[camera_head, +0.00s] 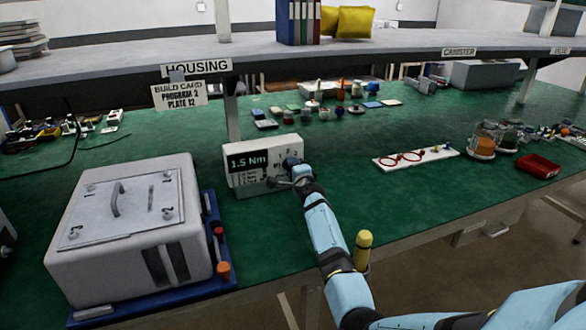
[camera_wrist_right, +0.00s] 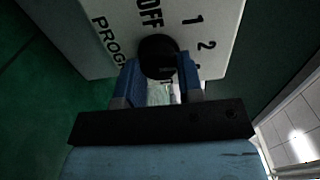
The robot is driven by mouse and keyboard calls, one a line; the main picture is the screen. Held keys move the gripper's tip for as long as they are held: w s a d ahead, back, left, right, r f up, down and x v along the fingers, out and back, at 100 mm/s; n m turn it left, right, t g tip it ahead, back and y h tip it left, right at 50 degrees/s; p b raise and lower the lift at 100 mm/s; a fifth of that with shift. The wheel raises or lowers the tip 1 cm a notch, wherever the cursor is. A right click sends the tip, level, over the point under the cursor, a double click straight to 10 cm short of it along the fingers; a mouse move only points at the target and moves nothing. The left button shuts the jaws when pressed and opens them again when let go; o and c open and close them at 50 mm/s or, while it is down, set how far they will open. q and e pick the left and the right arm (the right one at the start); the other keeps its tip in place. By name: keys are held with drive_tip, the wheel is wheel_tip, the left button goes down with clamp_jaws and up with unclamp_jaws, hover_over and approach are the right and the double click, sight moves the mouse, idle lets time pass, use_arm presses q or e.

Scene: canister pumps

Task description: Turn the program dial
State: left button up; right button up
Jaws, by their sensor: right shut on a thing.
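The program dial (camera_wrist_right: 158,52) is a round black knob on a white panel in the right wrist view. The panel (camera_wrist_right: 105,22) is printed OFF, 1, 2 and part of the word PROGRAM around the dial. My right gripper (camera_wrist_right: 160,80) is shut on the dial, with one blue finger on each side. In the head view the right gripper (camera_head: 291,168) is at the right part of the white box (camera_head: 248,182), whose display reads 1.5 Nm, and it mostly hides the dial. I cannot tell which mark the dial points to. My left gripper is not in view.
A sign (camera_head: 178,94) reads BUILD CARD, PROGRAM 2, PLATE 12. A large white housing (camera_head: 130,235) stands on a blue tray at left. A white board with red rings (camera_head: 415,157) and a red bin (camera_head: 538,167) lie at right.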

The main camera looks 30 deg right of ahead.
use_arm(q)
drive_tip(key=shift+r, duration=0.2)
use_arm(e)
drive_tip(key=o, duration=0.9)
use_arm(q)
drive_tip(key=p, duration=0.2)
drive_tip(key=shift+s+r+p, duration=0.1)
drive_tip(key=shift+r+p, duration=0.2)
use_arm(e)
drive_tip(key=v, duration=1.3)
drive_tip(key=shift+s+a, duration=0.2)
drive_tip(key=shift+s, duration=0.15)
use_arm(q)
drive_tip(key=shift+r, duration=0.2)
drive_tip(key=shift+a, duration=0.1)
use_arm(e)
drive_tip(key=shift+r, duration=0.1)
